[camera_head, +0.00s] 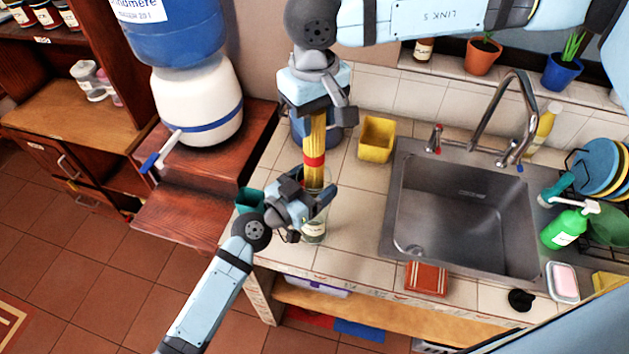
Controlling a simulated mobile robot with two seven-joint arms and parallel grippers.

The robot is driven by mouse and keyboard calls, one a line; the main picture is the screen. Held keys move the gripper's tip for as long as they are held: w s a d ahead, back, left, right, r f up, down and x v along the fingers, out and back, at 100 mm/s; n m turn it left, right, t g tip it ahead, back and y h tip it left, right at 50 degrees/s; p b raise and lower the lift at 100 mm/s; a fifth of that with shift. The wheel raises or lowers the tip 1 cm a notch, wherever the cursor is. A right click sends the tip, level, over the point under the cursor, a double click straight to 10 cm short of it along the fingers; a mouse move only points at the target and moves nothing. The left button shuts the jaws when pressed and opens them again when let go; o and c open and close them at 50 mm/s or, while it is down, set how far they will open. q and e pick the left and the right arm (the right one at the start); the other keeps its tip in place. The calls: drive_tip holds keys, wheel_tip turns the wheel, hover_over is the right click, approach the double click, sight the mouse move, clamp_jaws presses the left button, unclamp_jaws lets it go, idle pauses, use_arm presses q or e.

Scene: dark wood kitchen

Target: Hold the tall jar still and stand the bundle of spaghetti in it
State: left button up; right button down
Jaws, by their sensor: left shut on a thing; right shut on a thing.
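The bundle of spaghetti (316,135) is yellow with a red band around its middle. It is upright, and my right gripper (315,108) is shut on its upper part from above. The tall jar (315,228) is clear with a pale label and stands on the tiled counter near its front left edge. My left gripper (303,202) is shut on the jar from the left, hiding part of it. The lower end of the bundle is at the jar's mouth; how far it reaches inside is hard to tell behind the gripper.
A yellow square container (376,138) and a blue container (334,136) stand behind the bundle. A teal container (249,200) is left of the jar. The steel sink (468,205) is to the right, with a brown-red block (426,279) at its front. Tiles between jar and sink are clear.

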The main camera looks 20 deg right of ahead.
sight(314, 143)
drive_tip(key=shift+f, duration=3)
drive_tip(key=c, duration=0.6)
unclamp_jaws()
drive_tip(key=shift+o, duration=0.2)
drive_tip(key=shift+r, duration=0.1)
wheel_tip(314, 143, up, 12)
drive_tip(key=shift+f, duration=0.1)
use_arm(q)
drive_tip(key=o, duration=1)
drive_tip(key=shift+o, duration=0.2)
